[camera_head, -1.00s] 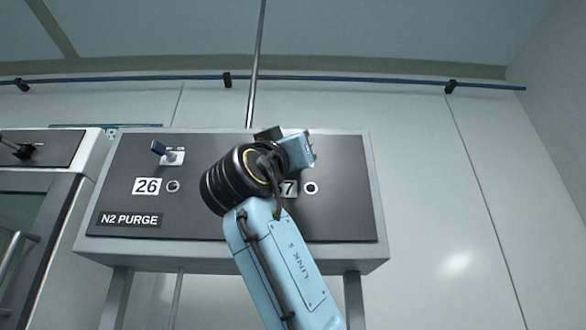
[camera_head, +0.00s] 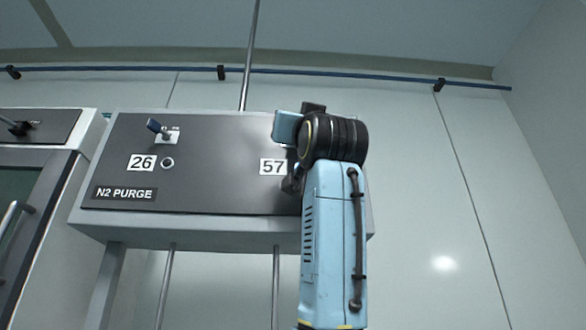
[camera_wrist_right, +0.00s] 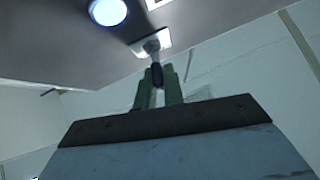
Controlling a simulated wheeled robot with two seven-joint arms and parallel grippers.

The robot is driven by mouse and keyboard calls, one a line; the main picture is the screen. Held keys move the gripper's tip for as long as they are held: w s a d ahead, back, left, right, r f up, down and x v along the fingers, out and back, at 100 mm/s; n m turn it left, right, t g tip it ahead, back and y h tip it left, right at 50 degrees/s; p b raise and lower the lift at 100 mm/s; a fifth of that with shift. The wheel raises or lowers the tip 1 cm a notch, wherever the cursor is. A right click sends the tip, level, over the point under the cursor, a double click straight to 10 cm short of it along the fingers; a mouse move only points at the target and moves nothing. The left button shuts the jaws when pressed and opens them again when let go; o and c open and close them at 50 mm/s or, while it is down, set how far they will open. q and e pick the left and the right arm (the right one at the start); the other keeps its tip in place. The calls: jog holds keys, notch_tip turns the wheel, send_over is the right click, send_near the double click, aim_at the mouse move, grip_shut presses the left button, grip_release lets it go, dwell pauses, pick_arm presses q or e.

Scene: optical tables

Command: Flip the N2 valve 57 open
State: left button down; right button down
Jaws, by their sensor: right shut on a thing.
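The N2 purge panel (camera_head: 220,190) bears the label 57 (camera_head: 272,167). In the head view my right forearm and wrist hide valve 57 and the ring beside its label. In the right wrist view the valve shows as a dark-tipped lever (camera_wrist_right: 156,72) on a white plate (camera_wrist_right: 151,42). My right gripper (camera_wrist_right: 158,90) has its two greenish fingers on either side of this lever, shut on it. My left gripper is in neither view.
A glowing round light (camera_wrist_right: 107,11) shows near the gripped valve. A cabinet with a handle (camera_head: 12,217) stands at the left.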

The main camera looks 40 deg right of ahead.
jog(key=shift+s+d+n+t+y, duration=0.1)
jog(key=shift+d+n+t+y, duration=0.3)
jog(key=shift+y, duration=0.9)
jog(key=shift+w+a+n+t+y, duration=0.1)
jog(key=shift+n+y, duration=0.65)
jog(key=shift+y, duration=0.55)
jog(key=shift+s+d+n+t+y, duration=0.1)
jog(key=shift+d+n+t+y, duration=0.3)
jog(key=shift+y, duration=0.9)
jog(key=shift+a+n+y, duration=0.15)
jog(key=shift+n+y, duration=0.2)
jog(key=shift+y, duration=0.15)
jog(key=c, duration=1.5)
grip_release()
jog(key=shift+s, duration=0.1)
jog(key=b+v, duration=0.7)
jog(key=v, duration=0.6)
jog(key=shift+s, duration=0.2)
